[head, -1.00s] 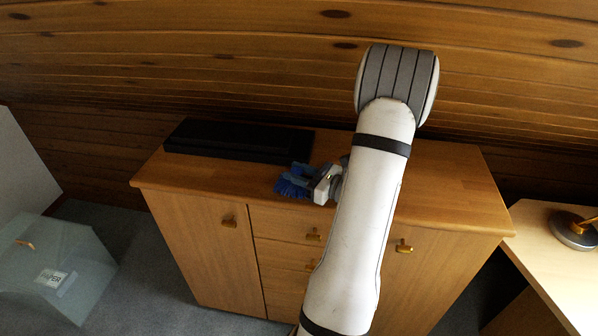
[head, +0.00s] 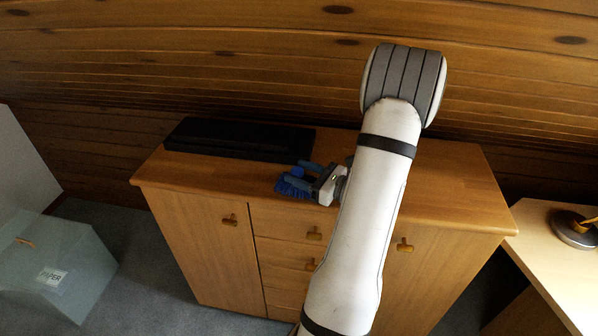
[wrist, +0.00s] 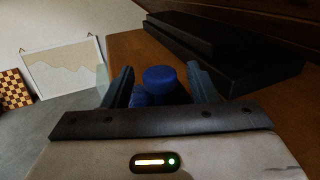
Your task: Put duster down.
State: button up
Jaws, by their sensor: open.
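The blue duster (head: 290,185) is on the wooden cabinet top (head: 440,180), near its front edge and in front of a black box. In the wrist view the duster (wrist: 166,80) shows as a blue knob and body between the two fingers, with a gap on either side. My gripper (head: 312,174) is open around the duster. It also shows in the wrist view (wrist: 160,82). The lower part of the duster is hidden by the gripper body in the wrist view.
A flat black box (head: 240,139) lies along the back left of the cabinet. A translucent paper bin (head: 70,262) stands on the floor at left. A desk (head: 550,265) with a lamp base (head: 575,229) is at right. The cabinet's right top is partly behind my arm.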

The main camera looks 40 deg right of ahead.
jog(key=v, duration=0.6)
jog(key=shift+s+f+b, duration=0.1)
jog(key=shift+s+b, duration=0.25)
jog(key=shift+b, duration=0.05)
